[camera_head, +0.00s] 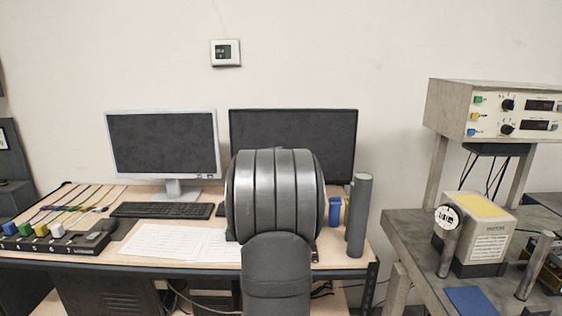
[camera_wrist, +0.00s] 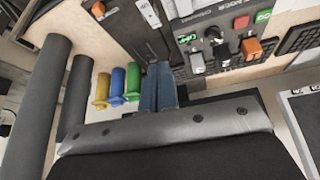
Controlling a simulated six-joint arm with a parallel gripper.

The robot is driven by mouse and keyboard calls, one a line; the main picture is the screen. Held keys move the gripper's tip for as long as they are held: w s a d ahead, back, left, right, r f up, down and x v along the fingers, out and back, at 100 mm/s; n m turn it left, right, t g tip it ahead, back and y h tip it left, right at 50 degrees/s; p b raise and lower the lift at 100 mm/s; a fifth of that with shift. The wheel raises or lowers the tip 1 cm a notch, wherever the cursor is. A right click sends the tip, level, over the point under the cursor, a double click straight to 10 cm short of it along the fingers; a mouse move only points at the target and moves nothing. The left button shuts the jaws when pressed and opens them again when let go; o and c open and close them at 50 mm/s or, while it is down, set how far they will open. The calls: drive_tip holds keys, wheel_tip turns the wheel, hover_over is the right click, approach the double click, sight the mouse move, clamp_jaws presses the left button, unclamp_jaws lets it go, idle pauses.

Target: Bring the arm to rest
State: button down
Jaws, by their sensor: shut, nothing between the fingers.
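My gripper (camera_wrist: 159,68) shows in the wrist view as two blue-grey fingers side by side, shut with nothing between them. The fingers lie close to a dark panel (camera_wrist: 180,45); I cannot tell whether they touch it. In the head view my grey arm links stand in front of the desk's middle and hide the gripper and part of the desk behind them. Yellow (camera_wrist: 102,88), blue (camera_wrist: 118,84) and green (camera_wrist: 133,80) cylinders lie just left of the fingers in the wrist view.
Two dark grey upright cylinders (camera_head: 359,215) stand at the right end of the wooden desk (camera_head: 90,252). Two monitors (camera_head: 163,145) (camera_head: 335,140) and a keyboard (camera_head: 162,210) are behind. A switch box (camera_head: 55,245) is at left. A bench (camera_head: 405,235) with instruments is at right.

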drive_tip(key=shift+w+d+f+t, duration=0.45)
drive_tip(key=shift+f+t, duration=0.15)
drive_tip(key=shift+t, duration=0.2)
drive_tip(key=shift+w+d+f+t, duration=0.35)
drive_tip(key=shift+f+t, duration=0.2)
drive_tip(key=shift+t, duration=0.25)
